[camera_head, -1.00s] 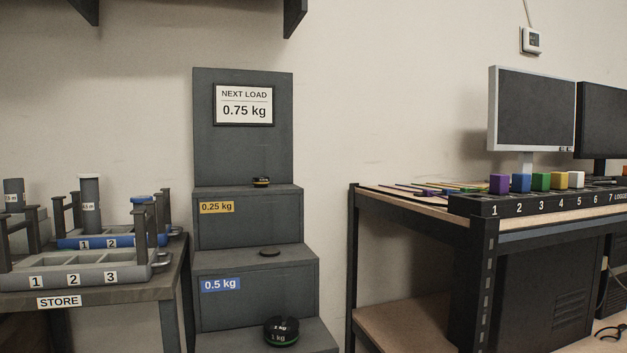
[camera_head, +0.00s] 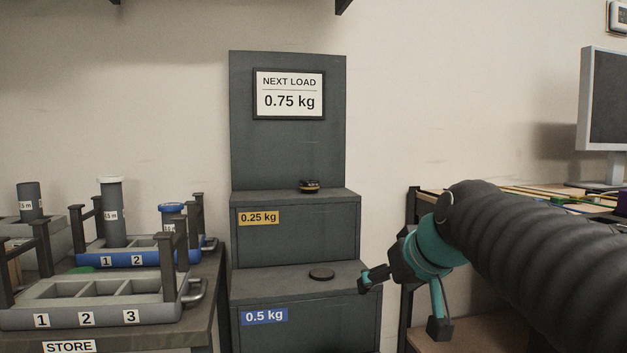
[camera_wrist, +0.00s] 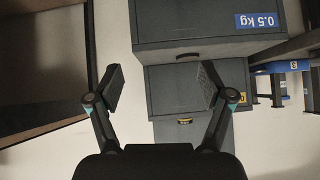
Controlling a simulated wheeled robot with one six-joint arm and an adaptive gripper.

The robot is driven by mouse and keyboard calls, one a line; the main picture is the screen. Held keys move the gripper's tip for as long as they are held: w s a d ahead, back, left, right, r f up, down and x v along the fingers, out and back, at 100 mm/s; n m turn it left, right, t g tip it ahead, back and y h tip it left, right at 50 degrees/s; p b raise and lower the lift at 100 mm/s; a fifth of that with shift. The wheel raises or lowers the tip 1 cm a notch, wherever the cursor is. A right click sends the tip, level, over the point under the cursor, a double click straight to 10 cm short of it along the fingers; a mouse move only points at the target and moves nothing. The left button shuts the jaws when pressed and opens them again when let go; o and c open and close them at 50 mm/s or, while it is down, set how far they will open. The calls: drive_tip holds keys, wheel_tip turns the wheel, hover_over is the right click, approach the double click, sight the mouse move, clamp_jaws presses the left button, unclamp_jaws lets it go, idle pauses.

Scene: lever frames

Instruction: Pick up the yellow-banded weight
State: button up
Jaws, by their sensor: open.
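The yellow-banded weight (camera_head: 310,186) is a small dark disc with a yellow stripe. It sits on the top step, above the 0.25 kg label (camera_head: 259,217). In the wrist view, which is upside down, the weight (camera_wrist: 185,121) shows small between and beyond the fingers. My gripper (camera_head: 405,300) is at the right of the steps in the head view, lower than the weight and apart from it. Its two fingers are spread wide, with nothing between them; they also show in the wrist view (camera_wrist: 160,88).
The stepped stand (camera_head: 290,120) carries a sign reading 0.75 kg. A flat dark disc (camera_head: 321,274) lies on the 0.5 kg step. A store table (camera_head: 190,335) with trays and cylinders stands at left. A workbench (camera_head: 440,190) with a monitor (camera_head: 607,100) stands at right.

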drive_tip(key=w+a+r+n+t+y+p, duration=0.15)
drive_tip(key=w+a+r, duration=0.25)
drive_tip(key=w+r, duration=0.5)
drive_tip(key=w+a+r+n+t+y+p, duration=0.15)
drive_tip(key=w+a+r, duration=0.25)
drive_tip(key=w+r, duration=0.4)
approach(312, 182)
drive_tip(key=x, duration=0.4)
drive_tip(key=shift+y, duration=0.4)
drive_tip(key=shift+p+x, duration=0.8)
drive_tip(key=shift+x, duration=2.3)
drive_tip(key=shift+w+d+r, duration=0.1)
drive_tip(key=shift+d+r, duration=0.05)
drive_tip(key=c, duration=1.4)
drive_tip(key=shift+r, duration=0.1)
drive_tip(key=shift+c, duration=0.2)
